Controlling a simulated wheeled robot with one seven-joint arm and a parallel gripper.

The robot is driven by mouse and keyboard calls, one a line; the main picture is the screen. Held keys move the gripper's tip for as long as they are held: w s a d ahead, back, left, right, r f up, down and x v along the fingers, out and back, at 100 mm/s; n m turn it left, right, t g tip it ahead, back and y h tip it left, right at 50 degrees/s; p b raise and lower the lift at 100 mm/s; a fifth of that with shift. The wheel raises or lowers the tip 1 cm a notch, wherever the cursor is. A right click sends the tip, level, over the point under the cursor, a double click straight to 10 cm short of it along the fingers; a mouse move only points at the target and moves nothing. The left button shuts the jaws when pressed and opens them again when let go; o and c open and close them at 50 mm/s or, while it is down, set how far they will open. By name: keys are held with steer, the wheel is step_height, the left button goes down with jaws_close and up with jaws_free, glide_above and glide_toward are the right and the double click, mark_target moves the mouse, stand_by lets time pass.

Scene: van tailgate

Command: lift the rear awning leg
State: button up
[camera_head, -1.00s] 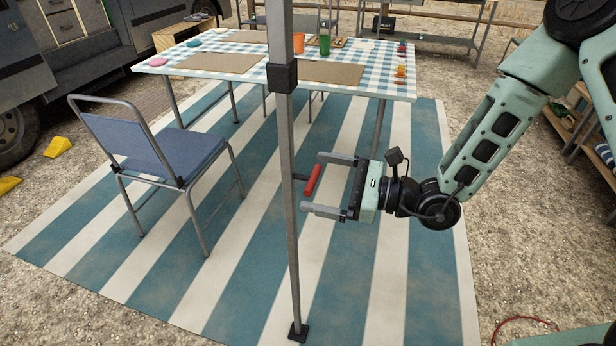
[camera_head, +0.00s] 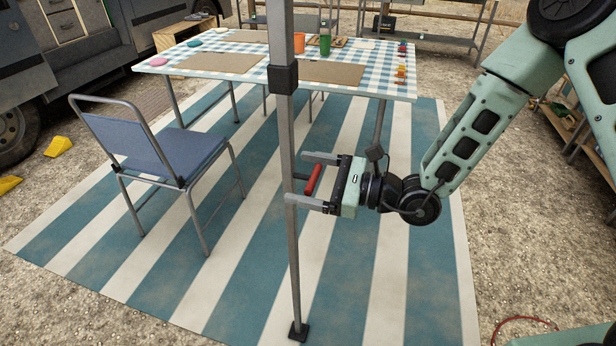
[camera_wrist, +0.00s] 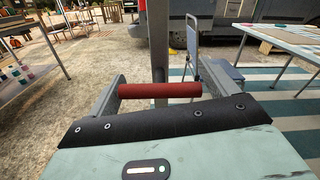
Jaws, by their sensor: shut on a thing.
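The awning leg (camera_head: 292,250) is a grey metal pole, upright in the middle of the head view. Its dark foot (camera_head: 298,331) rests on the striped mat. A black collar (camera_head: 283,77) sits higher on the pole. A red handle (camera_head: 313,180) stands out from the pole's right side. My gripper (camera_head: 297,177) is shut on the handle, with one finger at each end of it. In the wrist view the handle (camera_wrist: 160,90) spans between the two fingers, and the pole (camera_wrist: 158,45) rises just behind it.
A folding chair (camera_head: 185,155) stands left of the pole. A table (camera_head: 235,81) with a checked cloth, boards and cups stands behind. A blue-white striped mat (camera_head: 230,290) covers the ground. A van (camera_head: 60,50) is at the upper left. The mat's front is clear.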

steer(key=shift+o, duration=0.2)
step_height(320, 180, up, 12)
steer(key=p, duration=0.9)
steer(key=shift+r, duration=0.15)
steer(key=shift+c, duration=0.2)
steer(key=o, duration=1.2)
steer(key=shift+r, duration=0.1)
steer(key=shift+o, duration=0.2)
steer(key=shift+d, duration=0.1)
steer(key=b+v, duration=0.2)
steer(key=v, duration=1.5)
steer(key=shift+d, duration=0.15)
